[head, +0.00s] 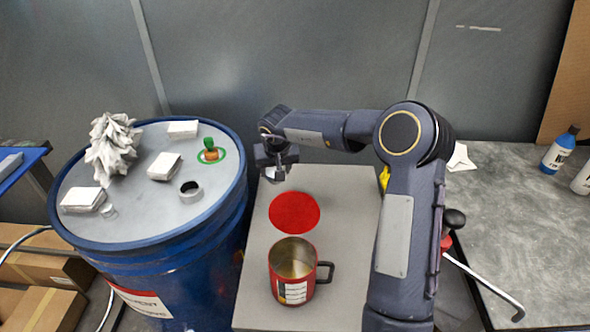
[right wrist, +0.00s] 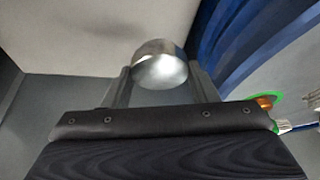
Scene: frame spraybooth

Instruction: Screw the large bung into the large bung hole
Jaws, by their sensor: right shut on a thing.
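My right gripper (head: 275,168) is shut on a silver metal bung, which shows in the right wrist view (right wrist: 160,64) between the two fingers. The gripper is over the grey table, just right of the blue drum (head: 240,190) and apart from it. The drum's grey lid has a raised metal collar around a dark opening (head: 190,190), the large bung hole, near its right front edge. The opening looks empty. My left gripper is not in view.
On the lid are a crumpled white heap (head: 112,148), several white pads (head: 165,166), a small metal fitting (head: 109,211) and a green-and-orange piece in a green ring (head: 211,152). A red disc (head: 294,212) and red mug (head: 290,270) are on the table.

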